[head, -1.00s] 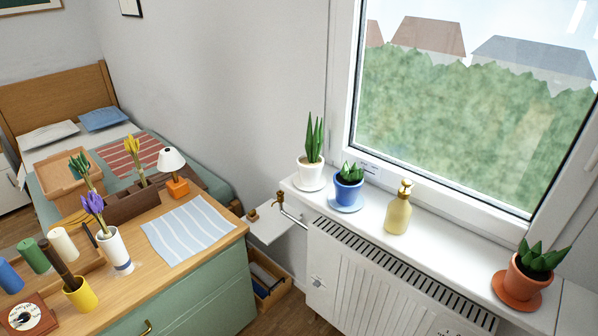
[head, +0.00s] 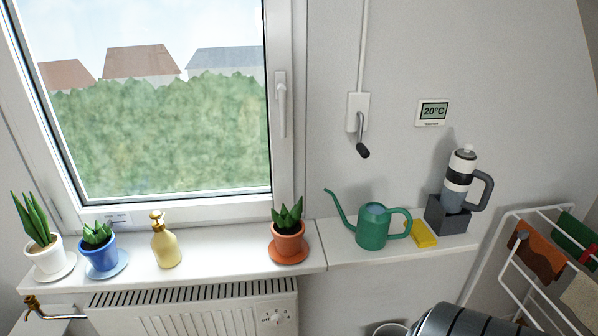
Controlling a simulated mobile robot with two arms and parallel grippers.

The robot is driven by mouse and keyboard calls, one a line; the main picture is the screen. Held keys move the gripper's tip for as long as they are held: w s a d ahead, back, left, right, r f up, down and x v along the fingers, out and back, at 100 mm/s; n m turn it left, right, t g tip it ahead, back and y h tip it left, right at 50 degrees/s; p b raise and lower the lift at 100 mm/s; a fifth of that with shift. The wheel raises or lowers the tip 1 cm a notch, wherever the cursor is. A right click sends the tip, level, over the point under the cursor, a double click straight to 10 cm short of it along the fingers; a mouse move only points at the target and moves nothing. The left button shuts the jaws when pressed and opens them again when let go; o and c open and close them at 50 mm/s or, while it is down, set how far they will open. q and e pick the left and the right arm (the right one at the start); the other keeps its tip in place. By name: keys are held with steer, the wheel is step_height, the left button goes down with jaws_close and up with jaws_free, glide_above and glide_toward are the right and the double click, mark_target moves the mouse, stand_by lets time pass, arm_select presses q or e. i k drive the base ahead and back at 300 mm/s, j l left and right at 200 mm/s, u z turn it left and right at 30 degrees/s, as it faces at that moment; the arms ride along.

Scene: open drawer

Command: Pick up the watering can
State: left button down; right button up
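The green watering can (head: 372,229) stands upright on the white sill shelf, right of the window in the head view. Its thin spout points up and to the left, and its loop handle is on the right. Neither of my grippers shows in this view, and nothing touches the can except the shelf and possibly the yellow item beside its handle.
A terracotta-potted plant (head: 287,241) stands left of the can. A yellow sponge-like block (head: 423,234) and a bottle with a handle on a grey stand (head: 446,215) are to its right. A drying rack (head: 515,262) stands at far right, a radiator (head: 200,310) below the sill.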

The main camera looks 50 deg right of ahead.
mark_target(374, 218)
steer(key=z, duration=2.05)
steer(key=i+l, duration=0.1)
steer(key=l, duration=0.5)
steer(key=i+l+u, duration=0.1)
steer(key=l, duration=0.5)
